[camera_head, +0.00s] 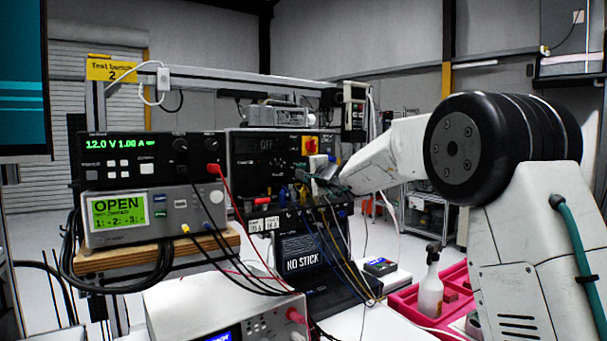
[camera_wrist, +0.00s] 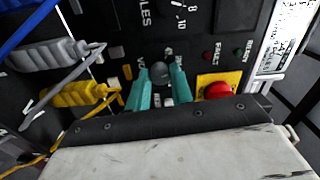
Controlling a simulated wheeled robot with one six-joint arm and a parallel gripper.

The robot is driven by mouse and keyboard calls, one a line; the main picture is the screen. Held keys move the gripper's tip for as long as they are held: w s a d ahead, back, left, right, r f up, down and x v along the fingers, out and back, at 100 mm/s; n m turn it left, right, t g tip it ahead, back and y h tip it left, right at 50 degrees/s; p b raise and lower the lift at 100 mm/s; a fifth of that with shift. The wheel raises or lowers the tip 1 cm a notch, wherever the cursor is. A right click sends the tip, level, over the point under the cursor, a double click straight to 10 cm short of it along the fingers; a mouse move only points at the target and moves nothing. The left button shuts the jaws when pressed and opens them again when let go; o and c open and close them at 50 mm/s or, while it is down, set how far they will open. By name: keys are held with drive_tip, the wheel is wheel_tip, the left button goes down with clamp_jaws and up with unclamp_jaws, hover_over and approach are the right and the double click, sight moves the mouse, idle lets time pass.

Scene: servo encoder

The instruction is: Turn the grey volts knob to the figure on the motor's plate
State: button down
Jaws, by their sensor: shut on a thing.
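My gripper (camera_wrist: 161,75) has its two teal fingers closed on either side of a small round grey knob (camera_wrist: 157,69) on a black panel (camera_wrist: 113,38). White lettering beside the knob is partly covered by the fingers, and I cannot read its setting. The knob is hidden there by the gripper. I cannot make out a motor plate with a readable figure.
A red button on a yellow plate (camera_wrist: 206,79) is close right of the fingers. Grey and yellow plugs with leads (camera_wrist: 72,94) are close on the left. A power supply (camera_head: 122,158) reads 12.0 V. Leads hang below; a pink tray (camera_head: 404,300) holds a spray bottle (camera_head: 430,290).

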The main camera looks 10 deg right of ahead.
drive_tip(key=shift+f+n, duration=0.1)
drive_tip(key=shift+n, duration=0.2)
drive_tip(key=c, duration=1.2)
unclamp_jaws()
drive_tip(key=shift+c, duration=0.2)
drive_tip(key=shift+s, duration=0.15)
drive_tip(key=v, duration=0.7)
drive_tip(key=shift+s+d, duration=0.15)
drive_tip(key=shift+s, duration=0.1)
